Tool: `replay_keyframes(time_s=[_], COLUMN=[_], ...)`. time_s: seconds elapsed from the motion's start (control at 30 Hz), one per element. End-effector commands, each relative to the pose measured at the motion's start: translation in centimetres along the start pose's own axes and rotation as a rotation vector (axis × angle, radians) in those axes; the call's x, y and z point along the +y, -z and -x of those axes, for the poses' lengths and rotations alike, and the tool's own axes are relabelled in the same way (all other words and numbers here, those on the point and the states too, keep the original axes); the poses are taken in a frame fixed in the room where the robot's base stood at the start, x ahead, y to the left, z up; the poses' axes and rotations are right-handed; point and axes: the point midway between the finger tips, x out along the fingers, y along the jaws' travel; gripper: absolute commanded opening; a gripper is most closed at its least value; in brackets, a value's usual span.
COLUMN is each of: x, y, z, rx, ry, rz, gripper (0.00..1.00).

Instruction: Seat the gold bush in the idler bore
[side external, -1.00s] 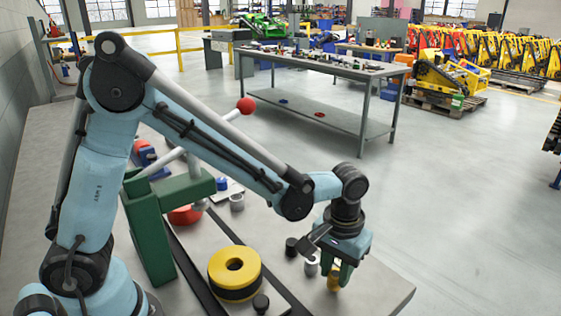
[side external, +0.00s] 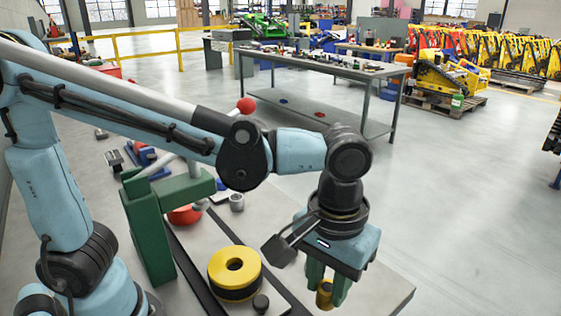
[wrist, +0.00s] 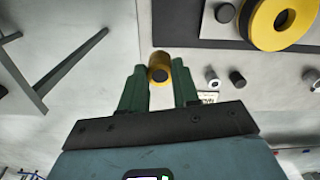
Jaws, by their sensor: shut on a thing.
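The gold bush (side external: 325,294) is a short cylinder gripped between the green fingers of my gripper (side external: 327,290). In the wrist view the bush (wrist: 160,58) sits between the fingertips (wrist: 160,80), with a dark round end showing. The idler (side external: 223,270) is a yellow wheel with a dark lower band, lying flat to the left of my gripper. Its bore (side external: 235,264) is open at the top and looks empty. The idler (wrist: 258,28) also shows at the upper right of the wrist view. My gripper is beside the idler, apart from it.
Small grey (wrist: 211,78) and dark (wrist: 238,88) cylinders stand near my gripper. The bench edge is close on the right.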

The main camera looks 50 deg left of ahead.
Motion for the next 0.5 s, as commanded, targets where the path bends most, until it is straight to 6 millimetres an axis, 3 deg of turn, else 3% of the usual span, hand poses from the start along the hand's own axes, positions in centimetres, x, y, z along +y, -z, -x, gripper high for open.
replay_keyframes(time_s=[0.23, 0.5], x=[-3.6, -7.8], y=[-3.1, -6.8], z=[2.9, 4.8], rx=[0.000, 0.000], ry=[0.000, 0.000], rz=[0.000, 0.000], gripper=[0.00, 0.00])
